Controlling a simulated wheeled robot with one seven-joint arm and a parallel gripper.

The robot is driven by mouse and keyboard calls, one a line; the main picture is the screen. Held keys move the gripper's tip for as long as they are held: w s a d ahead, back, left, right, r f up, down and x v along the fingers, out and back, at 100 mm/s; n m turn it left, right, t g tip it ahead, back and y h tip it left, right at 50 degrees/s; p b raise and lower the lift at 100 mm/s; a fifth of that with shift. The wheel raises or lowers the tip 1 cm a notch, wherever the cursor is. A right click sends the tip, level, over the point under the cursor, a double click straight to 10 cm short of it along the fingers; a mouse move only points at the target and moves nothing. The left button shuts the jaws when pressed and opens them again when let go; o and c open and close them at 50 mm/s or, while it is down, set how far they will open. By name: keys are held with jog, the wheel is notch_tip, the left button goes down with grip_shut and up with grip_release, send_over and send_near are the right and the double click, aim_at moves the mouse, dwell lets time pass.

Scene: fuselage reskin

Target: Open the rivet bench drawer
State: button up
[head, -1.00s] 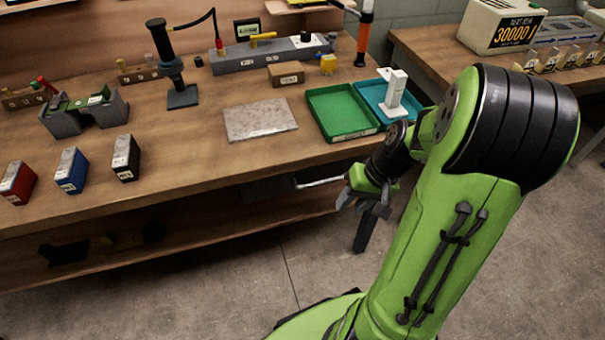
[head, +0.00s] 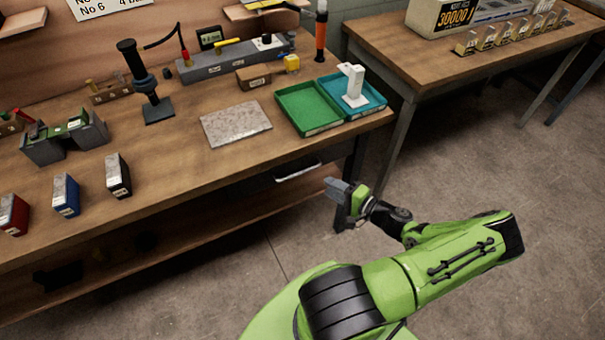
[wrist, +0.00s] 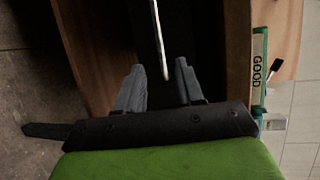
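The rivet bench (head: 190,180) runs across the left of the head view. A pale bar handle (head: 298,172) shows under its front edge near the right end; the drawer behind it is in dark shadow. My gripper (head: 334,190) is just right of the handle, in front of the bench's right leg, apparently apart from it. In the wrist view my gripper (wrist: 158,70) is open, two grey fingers spread. The pale handle bar (wrist: 157,35) enters from the top, its end in line with the gap between the fingertips. Its depth from them is unclear.
A green tray (head: 337,122) and a teal tray (head: 372,112) sit above on the bench's right end. A lower shelf (head: 170,225) runs under the bench. A second table (head: 430,70) stands to the right. The floor (head: 480,165) between is clear.

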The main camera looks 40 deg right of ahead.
jog(key=b+x, duration=0.1)
jog(key=x, duration=1)
jog(key=shift+a, duration=0.1)
grip_shut()
